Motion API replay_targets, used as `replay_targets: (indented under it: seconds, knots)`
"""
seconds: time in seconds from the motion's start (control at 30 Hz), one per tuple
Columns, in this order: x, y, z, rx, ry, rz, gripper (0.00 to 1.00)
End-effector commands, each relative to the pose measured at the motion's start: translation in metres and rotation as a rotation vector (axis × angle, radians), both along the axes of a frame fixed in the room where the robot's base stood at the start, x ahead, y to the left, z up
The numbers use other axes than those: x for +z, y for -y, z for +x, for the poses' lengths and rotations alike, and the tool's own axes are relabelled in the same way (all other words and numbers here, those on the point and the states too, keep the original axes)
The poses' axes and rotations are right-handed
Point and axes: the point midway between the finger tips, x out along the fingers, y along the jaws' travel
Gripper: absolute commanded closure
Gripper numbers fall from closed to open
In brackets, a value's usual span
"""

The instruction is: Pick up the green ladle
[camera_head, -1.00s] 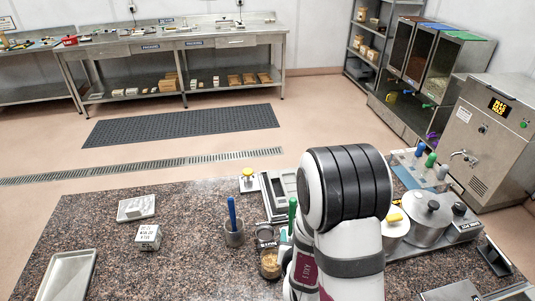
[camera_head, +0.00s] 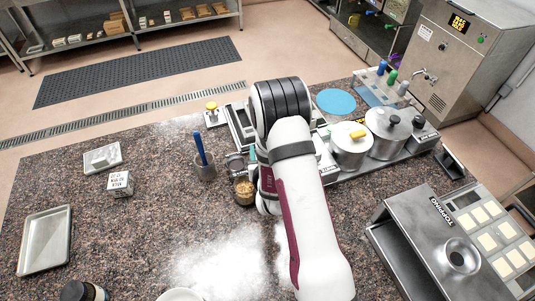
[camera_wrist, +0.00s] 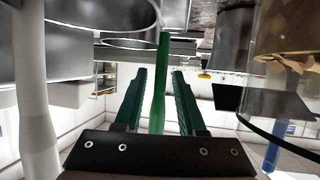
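The green ladle shows in the wrist view as an upright green handle (camera_wrist: 160,95); its lower or bowl end cannot be made out. My gripper (camera_wrist: 159,72) is open, with one dark teal finger on each side of the handle and a visible gap on both sides. In the head view my arm covers most of this spot, and only a small teal-green sliver shows beside it, which I cannot tell as ladle or finger.
A jar with brown contents (camera_head: 244,192) stands close left of my arm.

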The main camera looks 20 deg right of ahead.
Motion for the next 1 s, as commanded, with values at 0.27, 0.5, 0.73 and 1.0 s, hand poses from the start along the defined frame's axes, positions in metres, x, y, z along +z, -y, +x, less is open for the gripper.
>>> replay_targets:
  seconds: [0.27, 0.5, 0.73, 1.0]
  knots:
    - [0.0003, -0.0001, -0.0001, 0.000, 0.000, 0.000, 1.00]
    - [0.0003, -0.0001, -0.0002, 0.000, 0.000, 0.000, 1.00]
    - [0.0004, -0.0001, -0.0001, 0.000, 0.001, 0.000, 1.00]
    - [0.0005, -0.0002, -0.0001, 0.000, 0.001, 0.000, 1.00]
